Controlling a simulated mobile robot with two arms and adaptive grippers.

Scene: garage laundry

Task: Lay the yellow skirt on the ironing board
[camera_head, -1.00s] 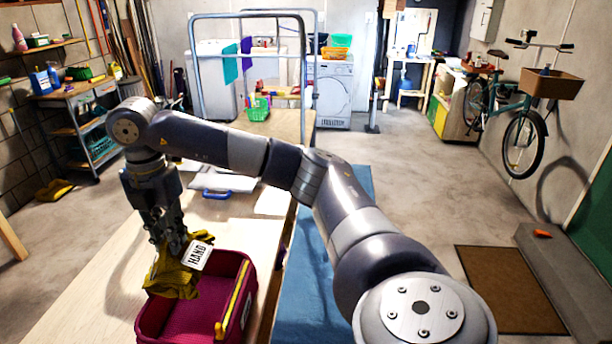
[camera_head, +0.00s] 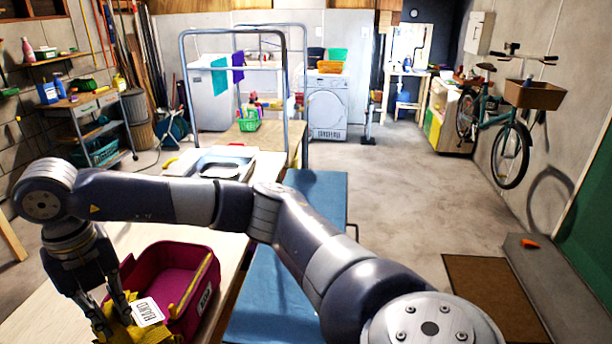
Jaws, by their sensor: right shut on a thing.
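The yellow skirt (camera_head: 152,332) is bunched at the lower left of the head view, with a white tag (camera_head: 147,311) on it. My right gripper (camera_head: 117,322) is shut on the skirt, and its arm reaches across from the right. The skirt overlaps the near left corner of a magenta bin (camera_head: 205,253) in the picture; whether they touch I cannot tell. The ironing board (camera_head: 290,265) is the long blue surface to the right of the bin, bare where it shows. My arm hides part of it. My left gripper is not in view.
The bin stands on a pale wooden table (camera_head: 50,315). The floor right of the board is open, up to a brown mat (camera_head: 490,300) and a bicycle (camera_head: 500,130).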

